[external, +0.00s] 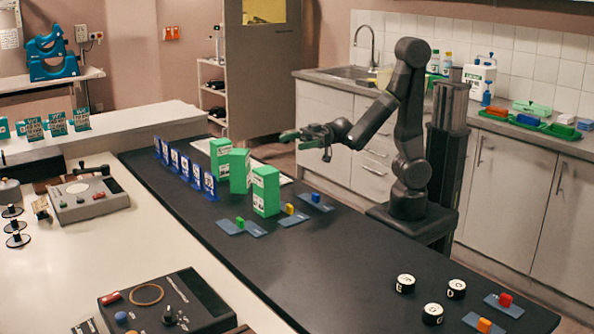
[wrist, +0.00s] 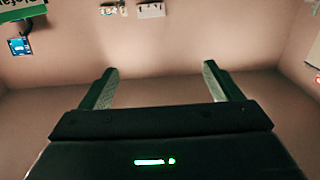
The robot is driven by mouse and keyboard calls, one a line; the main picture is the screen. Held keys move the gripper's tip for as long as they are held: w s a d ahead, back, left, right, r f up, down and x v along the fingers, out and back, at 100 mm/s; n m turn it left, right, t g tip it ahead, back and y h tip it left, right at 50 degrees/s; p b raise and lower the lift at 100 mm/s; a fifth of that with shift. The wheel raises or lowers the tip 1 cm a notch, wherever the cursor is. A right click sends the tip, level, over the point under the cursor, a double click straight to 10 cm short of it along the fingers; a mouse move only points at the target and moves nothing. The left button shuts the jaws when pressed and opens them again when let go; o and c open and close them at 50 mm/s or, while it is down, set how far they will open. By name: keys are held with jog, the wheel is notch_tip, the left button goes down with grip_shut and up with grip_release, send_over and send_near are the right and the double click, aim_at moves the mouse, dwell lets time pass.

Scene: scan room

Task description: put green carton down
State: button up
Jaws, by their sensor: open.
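Three green cartons stand upright on the black table (external: 330,235): a far one (external: 220,160), a middle one (external: 239,172) and a near one (external: 266,192). The frames do not show which of them the task means. My gripper (external: 303,140) is raised, up and to the right of the cartons and apart from them.
A row of blue stands (external: 184,167) lines the table's far left. Blue-grey plates with small coloured blocks (external: 240,224) lie in front of the near carton. Black round pieces (external: 405,283) sit at the near right. The table's middle is clear.

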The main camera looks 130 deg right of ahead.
send_near(257, 172)
jog(key=w+p, duration=0.2)
jog(key=w, duration=0.6)
jog(key=shift+w+a+f, duration=0.1)
jog(key=shift+w+f, duration=0.05)
jog(key=shift+w, duration=0.2)
jog(key=c, duration=1.8)
